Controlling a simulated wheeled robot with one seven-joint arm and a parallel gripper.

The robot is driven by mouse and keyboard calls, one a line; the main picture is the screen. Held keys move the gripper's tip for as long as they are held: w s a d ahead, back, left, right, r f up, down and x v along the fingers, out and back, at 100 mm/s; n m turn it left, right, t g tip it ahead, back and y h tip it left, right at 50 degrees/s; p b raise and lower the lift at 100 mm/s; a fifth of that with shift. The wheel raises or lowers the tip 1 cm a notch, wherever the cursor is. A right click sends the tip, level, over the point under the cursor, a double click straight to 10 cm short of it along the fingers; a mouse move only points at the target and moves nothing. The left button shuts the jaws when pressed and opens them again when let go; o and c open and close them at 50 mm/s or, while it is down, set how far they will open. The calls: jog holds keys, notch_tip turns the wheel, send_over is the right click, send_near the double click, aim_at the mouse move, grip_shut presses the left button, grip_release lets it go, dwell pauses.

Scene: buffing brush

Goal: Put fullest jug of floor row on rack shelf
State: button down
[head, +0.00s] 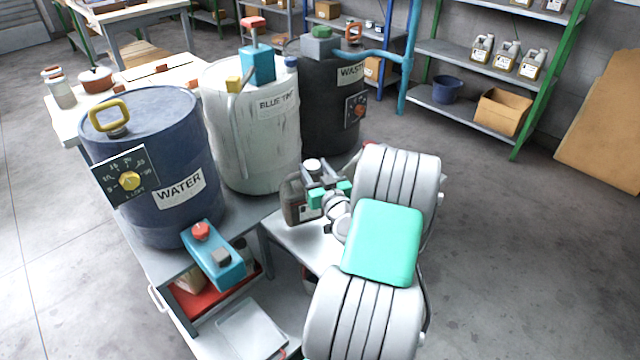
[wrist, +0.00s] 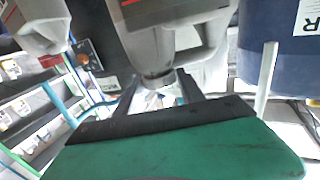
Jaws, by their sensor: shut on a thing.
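My gripper (head: 330,190) is shut on a grey jug (head: 299,201) with a pale label, beside the drums. The jug is partly hidden by the gripper, and I cannot tell whether it touches the white surface below it. In the wrist view the jug's grey handle and neck (wrist: 157,62) are between the fingers (wrist: 160,88). The rack (head: 545,105) stands at the back right with green posts and grey shelves. Several pale jugs with brownish contents (head: 507,56) stand on its middle shelf. No row of jugs on the floor shows clearly.
A blue WATER drum (head: 150,150), a white BLUE TINT drum (head: 255,140) and a black WASTE drum (head: 325,100) stand left of my arm. The rack's lower shelf holds a blue bucket (head: 447,90) and a cardboard box (head: 502,112). A brown board (head: 605,130) leans at the right. Floor before the rack is clear.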

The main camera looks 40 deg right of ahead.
jog(key=shift+w+d+f, duration=0.25)
jog(key=shift+d+f, duration=0.9)
jog(key=shift+d+f+b, duration=0.15)
jog(key=shift+f+b, duration=0.45)
jog(key=shift+f, duration=1.1)
jog(key=c, duration=0.7)
grip_release()
jog(key=shift+f, duration=0.1)
